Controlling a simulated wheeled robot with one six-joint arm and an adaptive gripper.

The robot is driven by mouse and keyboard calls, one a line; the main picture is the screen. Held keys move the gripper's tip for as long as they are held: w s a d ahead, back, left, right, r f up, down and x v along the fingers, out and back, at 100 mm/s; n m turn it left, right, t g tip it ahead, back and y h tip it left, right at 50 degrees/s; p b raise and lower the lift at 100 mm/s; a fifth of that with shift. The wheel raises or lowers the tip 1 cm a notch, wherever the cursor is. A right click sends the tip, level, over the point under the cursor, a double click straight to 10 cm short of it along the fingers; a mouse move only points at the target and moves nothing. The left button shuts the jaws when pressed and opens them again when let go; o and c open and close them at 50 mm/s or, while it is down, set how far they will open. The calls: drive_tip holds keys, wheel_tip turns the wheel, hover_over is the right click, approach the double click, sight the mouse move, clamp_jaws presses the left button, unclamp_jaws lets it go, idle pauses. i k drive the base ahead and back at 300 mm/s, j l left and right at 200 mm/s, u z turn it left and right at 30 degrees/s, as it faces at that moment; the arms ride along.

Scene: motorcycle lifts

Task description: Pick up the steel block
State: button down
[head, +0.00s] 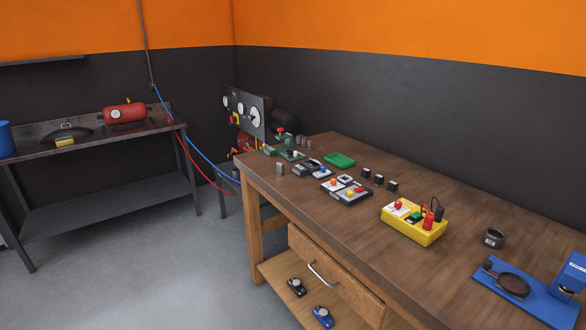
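I cannot tell for sure which object is the steel block. A small upright grey metallic block (280,169) stands near the left edge of the wooden workbench (450,205). Two smaller grey pieces (303,141) stand at the bench's far end. Three dark cubes (379,180) with lighter tops sit in a row mid-bench. My gripper is not in view.
Several small devices and a green tray (340,160) crowd the far part. A metal table (95,145) stands left; the floor between is clear.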

sight(280, 167)
drive_tip(key=j+u, duration=0.15)
drive_tip(key=i+j+z, duration=0.1)
drive_tip(key=j, duration=0.25)
drive_tip(key=i+j+z, duration=0.15)
drive_tip(key=j, duration=0.15)
drive_tip(key=i+j+z, duration=0.1)
drive_tip(key=j, duration=0.25)
